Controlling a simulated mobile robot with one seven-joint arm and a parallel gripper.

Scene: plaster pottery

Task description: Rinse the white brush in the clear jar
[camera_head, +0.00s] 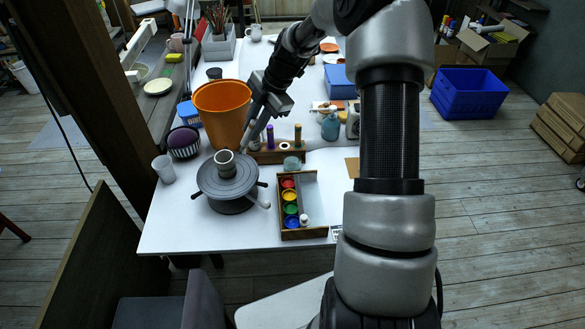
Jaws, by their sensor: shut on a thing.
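My gripper (252,122) is in front of the orange bucket, above the left end of the wooden rack. It is shut on a thin, pale, stick-like thing (244,141) that points down, probably the white brush. Its tip is too small to make out. A small clear, greenish jar (292,164) stands on the white table, right of the gripper and just in front of the rack. The held thing is apart from the jar.
The wooden rack (266,157) holds upright coloured things. A paint box (301,205) sits in front of the jar. A clear cup (164,169) stands at the left edge.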

